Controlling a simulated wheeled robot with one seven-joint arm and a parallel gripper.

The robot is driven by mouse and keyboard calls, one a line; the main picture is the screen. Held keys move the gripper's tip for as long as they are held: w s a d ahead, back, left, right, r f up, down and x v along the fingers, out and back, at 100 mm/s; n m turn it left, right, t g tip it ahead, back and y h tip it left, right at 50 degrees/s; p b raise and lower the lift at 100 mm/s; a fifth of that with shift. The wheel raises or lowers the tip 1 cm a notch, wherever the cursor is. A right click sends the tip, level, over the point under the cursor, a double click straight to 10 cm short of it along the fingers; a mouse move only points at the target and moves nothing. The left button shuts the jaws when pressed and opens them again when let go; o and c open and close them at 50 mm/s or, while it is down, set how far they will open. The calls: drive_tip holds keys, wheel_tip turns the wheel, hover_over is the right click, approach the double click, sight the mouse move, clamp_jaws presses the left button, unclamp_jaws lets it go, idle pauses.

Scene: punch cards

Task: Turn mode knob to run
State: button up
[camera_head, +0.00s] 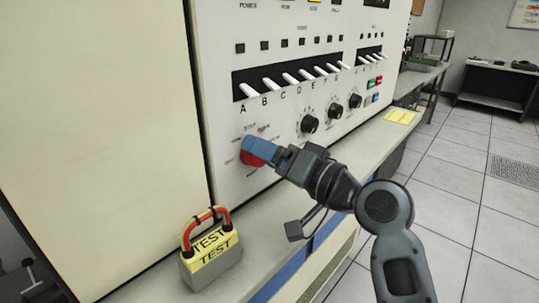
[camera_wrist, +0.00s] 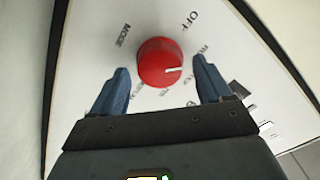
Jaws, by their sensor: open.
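The red mode knob (camera_wrist: 160,62) is on the white panel, with a white pointer line on its face. In the wrist view the printed words MODE and OFF are beside it; other labels around it are partly hidden or too small to read. My gripper (camera_wrist: 158,88) is open, with one blue finger on each side of the knob and gaps between fingers and knob. In the head view my gripper (camera_head: 254,149) is at the panel and hides much of the knob (camera_head: 252,160), whose lower part shows red.
White lever switches (camera_head: 296,79) labelled with letters run above the knob. Black dials (camera_head: 309,124) are to its right. A yellow note (camera_head: 399,117) lies on the ledge at right.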

drive_tip(key=b+v, duration=0.1)
drive_tip(key=v, duration=0.6)
drive_tip(key=shift+s+d+b, duration=0.25)
drive_tip(key=shift+d+b, duration=0.05)
drive_tip(key=shift+f, duration=0.1)
drive_tip(key=s+d+f+m+t+h, duration=0.1)
drive_tip(key=s+d+f+m+h, duration=0.15)
drive_tip(key=s+d+f, duration=0.35)
drive_tip(key=s+d+f+m+t+h, duration=0.1)
drive_tip(key=s+d+f+h, duration=0.1)
drive_tip(key=s+f+h, duration=0.35)
drive_tip(key=s+d+f+m+t+h, duration=0.1)
drive_tip(key=s+d+f+m+t, duration=0.2)
drive_tip(key=f, duration=0.5)
drive_tip(key=s+d+f+n+g+h, duration=0.1)
drive_tip(key=s+d+h, duration=0.15)
drive_tip(key=s, duration=0.55)
drive_tip(key=s+d+f+n+h, duration=0.15)
drive_tip(key=s+d, duration=0.25)
drive_tip(key=s, duration=0.4)
drive_tip(key=s+d+r+n+h, duration=0.1)
drive_tip(key=s+r, duration=0.4)
drive_tip(key=s, duration=0.6)
drive_tip(key=shift+d+r+n, duration=0.2)
drive_tip(key=shift+d+n, duration=0.05)
drive_tip(key=shift+n, duration=0.55)
